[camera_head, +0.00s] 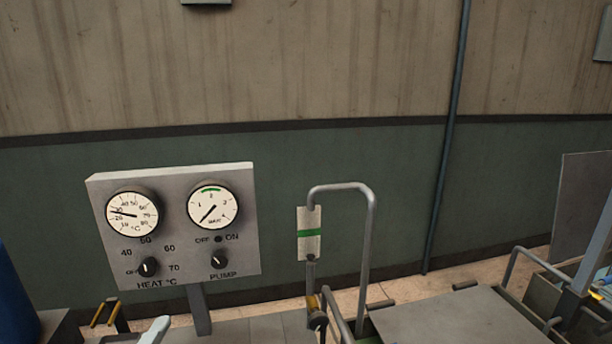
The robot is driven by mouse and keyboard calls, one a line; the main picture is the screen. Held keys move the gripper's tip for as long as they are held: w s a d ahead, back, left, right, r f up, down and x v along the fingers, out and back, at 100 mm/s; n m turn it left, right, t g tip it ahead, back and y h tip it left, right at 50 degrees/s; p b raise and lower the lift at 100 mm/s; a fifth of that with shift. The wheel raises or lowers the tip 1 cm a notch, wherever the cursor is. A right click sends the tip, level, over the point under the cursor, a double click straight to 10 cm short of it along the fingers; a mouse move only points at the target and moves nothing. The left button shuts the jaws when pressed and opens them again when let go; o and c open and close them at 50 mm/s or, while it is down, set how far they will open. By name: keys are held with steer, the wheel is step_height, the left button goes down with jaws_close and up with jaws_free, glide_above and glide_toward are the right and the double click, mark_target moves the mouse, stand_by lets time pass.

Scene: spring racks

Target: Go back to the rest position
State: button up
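My gripper does not show clearly anywhere in the head view, so its pose and what it may hold are hidden. A grey control panel (240,258) stands on a post at the left. It has a temperature dial (132,214), a second dial (213,208), a heat knob (149,267) and a pump knob (219,260). A pale grey piece (155,331) shows at the bottom edge, cut off; I cannot tell what it belongs to.
A bent grey pipe (371,235) rises beside a white gauge strip with a green band (309,233). A flat grey top (455,318) lies at the lower right, near bins (545,297). A blue drum (14,300) is at the left edge. The wall behind is mostly clear.

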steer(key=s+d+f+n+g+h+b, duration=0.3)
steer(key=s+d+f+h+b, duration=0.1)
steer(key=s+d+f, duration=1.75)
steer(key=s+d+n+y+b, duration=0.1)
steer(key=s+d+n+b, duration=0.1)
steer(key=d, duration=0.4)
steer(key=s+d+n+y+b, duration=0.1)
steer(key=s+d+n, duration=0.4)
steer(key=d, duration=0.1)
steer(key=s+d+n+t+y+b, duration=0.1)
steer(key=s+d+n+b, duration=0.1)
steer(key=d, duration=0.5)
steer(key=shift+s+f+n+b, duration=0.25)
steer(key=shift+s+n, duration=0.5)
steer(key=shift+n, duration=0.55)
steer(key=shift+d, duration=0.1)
